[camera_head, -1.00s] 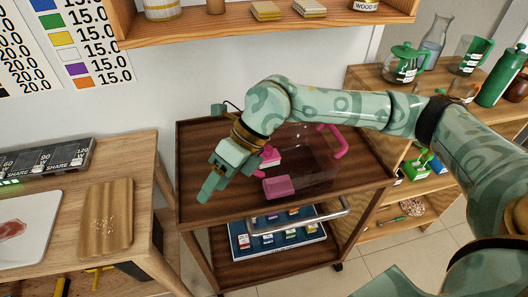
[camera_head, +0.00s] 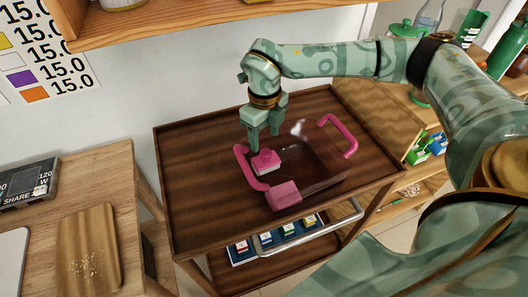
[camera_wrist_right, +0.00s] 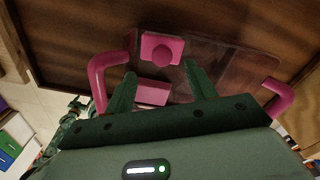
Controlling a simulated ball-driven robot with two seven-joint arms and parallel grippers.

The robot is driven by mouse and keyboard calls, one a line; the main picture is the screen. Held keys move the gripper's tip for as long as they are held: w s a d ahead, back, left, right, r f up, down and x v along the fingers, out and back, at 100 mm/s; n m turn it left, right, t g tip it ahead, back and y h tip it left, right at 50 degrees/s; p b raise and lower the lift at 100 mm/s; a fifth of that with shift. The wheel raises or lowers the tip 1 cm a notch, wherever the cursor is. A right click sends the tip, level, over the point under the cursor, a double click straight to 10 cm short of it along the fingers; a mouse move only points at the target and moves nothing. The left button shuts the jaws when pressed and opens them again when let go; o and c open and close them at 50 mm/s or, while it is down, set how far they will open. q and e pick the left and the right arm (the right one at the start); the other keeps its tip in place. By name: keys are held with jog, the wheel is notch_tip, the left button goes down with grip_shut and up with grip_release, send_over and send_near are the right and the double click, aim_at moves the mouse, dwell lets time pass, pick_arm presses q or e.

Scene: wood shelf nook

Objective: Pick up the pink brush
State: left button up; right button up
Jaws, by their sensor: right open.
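The pink brush (camera_head: 265,162), a pink block with a round knob on top and a pale underside, sits at the left end of a clear bin with pink handles (camera_head: 318,163). In the right wrist view the brush (camera_wrist_right: 161,50) lies just beyond the fingertips. My right gripper (camera_head: 265,142) points down over the brush, fingers apart and empty. It also shows in the wrist view (camera_wrist_right: 160,70); whether it touches the brush, I cannot tell. My left gripper is not in view.
The bin stands on a dark wooden cart (camera_head: 200,185), which has free room at left. A wooden table with a board (camera_head: 88,250) is at left, and a shelf (camera_head: 180,20) hangs above.

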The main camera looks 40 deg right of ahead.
aim_at(266, 152)
jog(key=shift+s+f, duration=0.1)
jog(key=shift+f, duration=0.4)
jog(key=f+b, duration=0.1)
jog(key=f, duration=0.1)
jog(key=f+b, duration=0.1)
jog(key=f, duration=0.2)
jog(key=shift+d, duration=0.2)
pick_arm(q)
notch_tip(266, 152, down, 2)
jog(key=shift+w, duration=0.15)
pick_arm(e)
jog(key=shift+r, duration=0.1)
jog(key=shift+c, duration=1.2)
grip_shut()
